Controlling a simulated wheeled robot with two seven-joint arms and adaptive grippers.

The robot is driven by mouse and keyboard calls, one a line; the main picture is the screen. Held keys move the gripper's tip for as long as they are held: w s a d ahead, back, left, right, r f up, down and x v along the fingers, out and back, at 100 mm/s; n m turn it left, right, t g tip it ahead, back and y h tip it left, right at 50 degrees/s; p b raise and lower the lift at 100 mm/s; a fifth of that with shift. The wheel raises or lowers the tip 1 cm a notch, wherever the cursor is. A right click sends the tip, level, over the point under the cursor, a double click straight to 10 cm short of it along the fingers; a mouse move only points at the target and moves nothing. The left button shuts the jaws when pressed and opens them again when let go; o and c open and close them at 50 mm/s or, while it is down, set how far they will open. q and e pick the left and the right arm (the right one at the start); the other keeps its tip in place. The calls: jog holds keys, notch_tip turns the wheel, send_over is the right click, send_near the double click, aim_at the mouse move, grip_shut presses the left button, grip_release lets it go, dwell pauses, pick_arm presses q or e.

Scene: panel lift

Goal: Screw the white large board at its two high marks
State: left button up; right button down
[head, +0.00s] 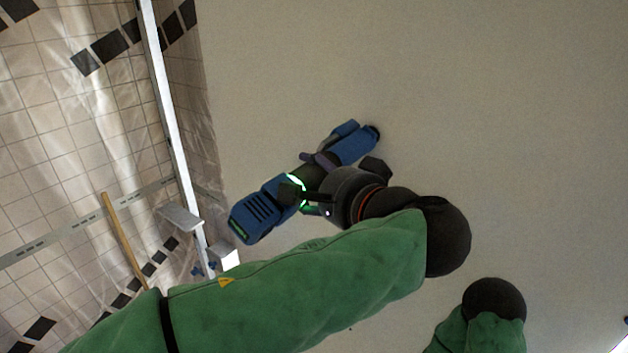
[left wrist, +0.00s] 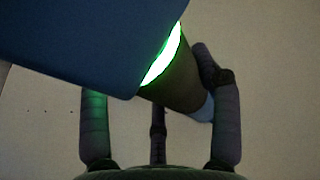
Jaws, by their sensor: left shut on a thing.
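The large white board (head: 480,100) fills most of the head view and is also behind the tool in the left wrist view (left wrist: 275,60). My left gripper (head: 312,186) is shut on a blue and black power screwdriver (head: 260,212) with a glowing green ring. Its blue front end (head: 352,146) points up and right at the board; I cannot tell whether the tip touches it. In the left wrist view the tool's blue body (left wrist: 80,45) crosses above the fingers (left wrist: 160,105). No high mark can be made out. My right gripper is out of view.
On the left is a tiled wall (head: 60,120) under clear plastic sheeting. A metal upright (head: 170,110) stands beside the board's left edge, with small brackets (head: 181,217). A wooden stick (head: 123,240) leans at lower left. My right arm shows at the bottom.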

pick_arm(q)
jog(key=shift+w+d+r+p, duration=0.2)
jog(key=shift+w+d, duration=0.1)
jog(key=shift+w, duration=0.1)
jog(key=shift+w+d+r+p, duration=0.2)
jog(key=shift+w+d, duration=0.1)
jog(key=shift+w, duration=0.1)
dwell(3.5)
jog(key=shift+s+a+f, duration=0.1)
dwell(0.4)
jog(key=shift+s+a+f+b, duration=0.1)
jog(key=shift+s+a+b, duration=0.2)
jog(key=shift+s+b, duration=0.2)
jog(key=shift+s+a+b, duration=0.75)
jog(key=shift+s+a, duration=0.15)
jog(key=shift+s, duration=0.25)
dwell(0.4)
